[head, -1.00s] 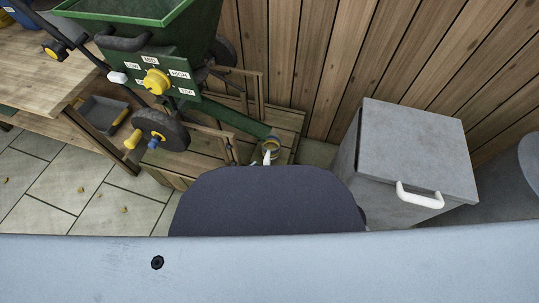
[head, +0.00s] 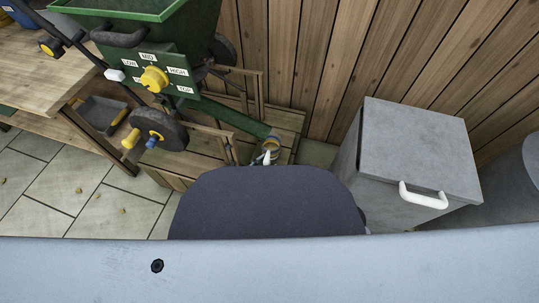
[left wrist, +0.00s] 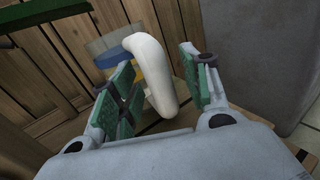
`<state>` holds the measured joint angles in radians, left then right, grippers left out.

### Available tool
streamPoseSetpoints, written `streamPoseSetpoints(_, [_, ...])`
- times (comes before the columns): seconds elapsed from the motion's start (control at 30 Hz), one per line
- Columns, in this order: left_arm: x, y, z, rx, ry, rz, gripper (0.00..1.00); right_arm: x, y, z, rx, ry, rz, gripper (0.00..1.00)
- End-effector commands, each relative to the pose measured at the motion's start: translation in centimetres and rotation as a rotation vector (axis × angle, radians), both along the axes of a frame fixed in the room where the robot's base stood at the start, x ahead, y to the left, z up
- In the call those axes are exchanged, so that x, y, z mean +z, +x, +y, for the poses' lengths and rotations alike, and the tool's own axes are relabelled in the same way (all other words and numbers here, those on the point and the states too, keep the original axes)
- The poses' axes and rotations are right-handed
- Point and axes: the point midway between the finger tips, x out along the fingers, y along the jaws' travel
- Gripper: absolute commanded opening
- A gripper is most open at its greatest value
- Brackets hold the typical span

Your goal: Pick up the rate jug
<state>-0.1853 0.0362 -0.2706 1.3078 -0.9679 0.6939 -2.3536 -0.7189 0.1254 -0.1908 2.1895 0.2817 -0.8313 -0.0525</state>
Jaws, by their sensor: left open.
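The rate jug (head: 271,147) is small in the head view, at the lower end of the green chute, with blue and yellow bands and a white handle. In the left wrist view the jug's clear body with its blue and yellow bands (left wrist: 118,52) sits behind its thick white handle (left wrist: 148,56). My left gripper (left wrist: 155,82) is open, its green-padded fingers on either side of the handle. Whether a pad touches the handle is unclear. In the head view my own dark and pale parts hide the jug's lower surroundings. My right gripper is out of view.
A green spreader hopper (head: 170,45) with a yellow knob and rate labels stands over a wooden stand (head: 195,165). A grey lidded bin (head: 415,150) with a white handle stands to the right. A plank wall is behind. A wooden bench (head: 45,60) is at left.

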Motion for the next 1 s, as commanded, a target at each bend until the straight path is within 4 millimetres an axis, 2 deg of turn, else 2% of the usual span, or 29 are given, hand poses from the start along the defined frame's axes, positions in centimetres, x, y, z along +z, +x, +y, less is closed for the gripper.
streamPoseSetpoints(0.07, [-0.01, -0.01, 0.01, 0.000, 0.000, 0.000, 0.39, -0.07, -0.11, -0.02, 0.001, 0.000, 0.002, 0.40])
streamPoseSetpoints(0.37, [-0.01, -0.01, 0.01, 0.000, 0.000, 0.000, 0.01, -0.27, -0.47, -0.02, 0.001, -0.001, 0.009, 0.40])
streamPoseSetpoints(0.77, [0.08, 0.06, 0.04, 0.000, -0.001, -0.001, 0.00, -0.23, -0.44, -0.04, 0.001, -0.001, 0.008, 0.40])
streamPoseSetpoints(1.0, [0.66, 0.74, 0.53, 0.000, 0.000, -0.003, 0.00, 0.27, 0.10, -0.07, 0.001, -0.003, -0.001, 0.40])
